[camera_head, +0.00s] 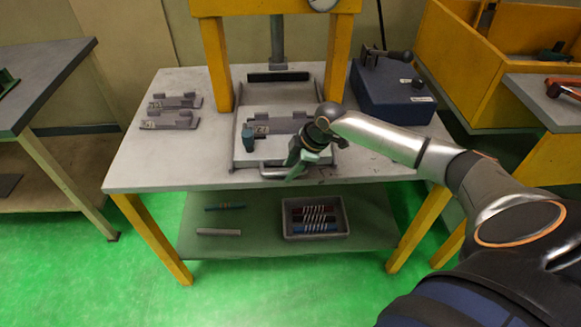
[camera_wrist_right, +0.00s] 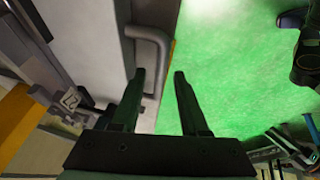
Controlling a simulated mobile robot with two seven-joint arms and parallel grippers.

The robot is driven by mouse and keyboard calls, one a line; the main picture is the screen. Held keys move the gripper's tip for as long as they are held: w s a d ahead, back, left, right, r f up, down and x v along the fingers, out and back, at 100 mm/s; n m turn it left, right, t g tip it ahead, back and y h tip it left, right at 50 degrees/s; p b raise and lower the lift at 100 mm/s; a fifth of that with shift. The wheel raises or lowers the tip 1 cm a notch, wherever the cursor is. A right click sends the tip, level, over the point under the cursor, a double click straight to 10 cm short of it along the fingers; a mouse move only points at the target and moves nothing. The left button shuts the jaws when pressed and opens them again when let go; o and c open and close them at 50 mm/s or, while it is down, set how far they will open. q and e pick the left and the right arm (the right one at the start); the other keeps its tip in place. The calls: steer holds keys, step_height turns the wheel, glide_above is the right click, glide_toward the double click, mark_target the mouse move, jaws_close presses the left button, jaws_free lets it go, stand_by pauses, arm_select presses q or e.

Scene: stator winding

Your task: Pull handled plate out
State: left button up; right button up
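The handled plate (camera_head: 244,154) is a light grey flat plate on the table under the yellow press frame. A grey fixture and a dark blue-green post stand on it. Its bar handle (camera_head: 268,173) is at the front edge, partly hidden by my right gripper (camera_head: 303,163). In the right wrist view the gripper (camera_wrist_right: 160,73) is open, with its two dark fingers apart. The handle (camera_wrist_right: 160,62) appears between the fingertips there, nearer the left finger; I cannot tell whether they touch. My left gripper is not in view.
The yellow press frame (camera_head: 216,65) stands behind the plate. A dark blue box (camera_head: 388,100) is at the right and grey brackets (camera_head: 172,110) at the left of the table (camera_head: 150,170). A bin (camera_head: 289,234) sits on the lower shelf. Green floor in front is clear.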

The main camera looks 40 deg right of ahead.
steer(key=v, duration=1.2)
steer(key=shift+r, duration=0.25)
steer(key=shift+s+d, duration=0.1)
steer(key=s+a+f+m+t+y, duration=0.2)
steer(key=s+a+f+m, duration=0.1)
steer(key=a+f, duration=1.15)
steer(key=s+a+f+m+t, duration=0.1)
steer(key=s+f+m, duration=0.1)
steer(key=s, duration=0.3)
steer(key=s+a+f+m+t+h, duration=0.1)
steer(key=s+a+f+m, duration=0.1)
steer(key=s, duration=0.3)
steer(key=s+a+f+m+t+h+p, duration=0.1)
steer(key=s+f+m, duration=0.2)
steer(key=s+f, duration=0.1)
steer(key=shift+s+a+f, duration=0.3)
steer(key=shift+s+a, duration=0.05)
steer(key=shift+s, duration=0.25)
steer(key=shift+o, duration=0.4)
